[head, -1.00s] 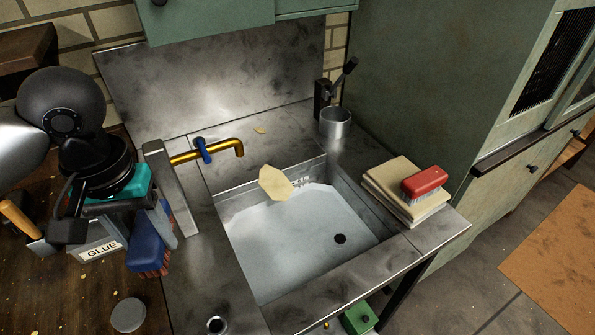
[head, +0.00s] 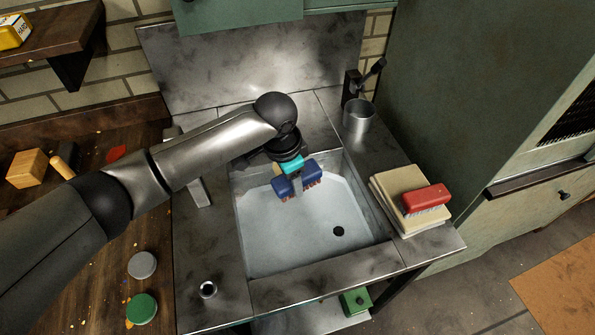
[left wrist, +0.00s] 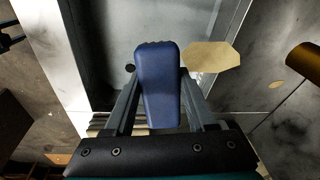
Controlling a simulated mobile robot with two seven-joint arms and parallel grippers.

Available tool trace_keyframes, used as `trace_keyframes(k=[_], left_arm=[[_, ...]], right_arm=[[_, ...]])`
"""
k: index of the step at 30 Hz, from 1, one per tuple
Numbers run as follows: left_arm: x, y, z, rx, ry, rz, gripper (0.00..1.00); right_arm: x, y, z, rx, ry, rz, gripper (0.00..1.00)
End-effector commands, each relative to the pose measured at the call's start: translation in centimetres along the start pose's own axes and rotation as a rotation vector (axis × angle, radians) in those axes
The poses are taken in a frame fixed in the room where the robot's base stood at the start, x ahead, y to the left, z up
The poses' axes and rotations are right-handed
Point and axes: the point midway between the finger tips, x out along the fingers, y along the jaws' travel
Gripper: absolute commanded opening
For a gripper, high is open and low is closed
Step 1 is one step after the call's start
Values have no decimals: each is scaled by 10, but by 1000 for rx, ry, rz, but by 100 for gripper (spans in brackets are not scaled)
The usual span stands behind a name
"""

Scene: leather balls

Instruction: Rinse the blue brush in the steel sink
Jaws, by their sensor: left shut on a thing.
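The blue brush (head: 312,172) has reddish-brown bristles that point down. My left gripper (head: 297,183) is shut on its middle and holds it over the back part of the steel sink (head: 275,237). I cannot tell how far it is above the basin floor. In the left wrist view, the blue back of the brush (left wrist: 159,88) lies between the two grey fingers. The brass tap (left wrist: 305,62) shows at the right edge there; in the head view my gripper and wrist hide it. My right gripper is not in view.
A tan scrap (left wrist: 212,56) shows beside the brush. Right of the sink, a red brush (head: 425,197) lies on folded cloths (head: 393,184), with a metal cup (head: 359,115) behind. The drain (head: 338,231) is uncovered. Lids (head: 142,265) lie on the wooden counter at left.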

Motion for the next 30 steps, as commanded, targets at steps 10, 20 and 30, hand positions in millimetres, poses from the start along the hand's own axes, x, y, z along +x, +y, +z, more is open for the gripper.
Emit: trace_keyframes(k=[10, 20, 30], left_arm=[[17, 5, -10, 137, 31, 15, 11], [43, 7, -5, 137, 31, 14, 11], [70, 9, 0, 135, 29, 15, 11]], right_arm=[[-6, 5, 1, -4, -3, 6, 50], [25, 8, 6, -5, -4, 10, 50], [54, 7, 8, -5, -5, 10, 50]])
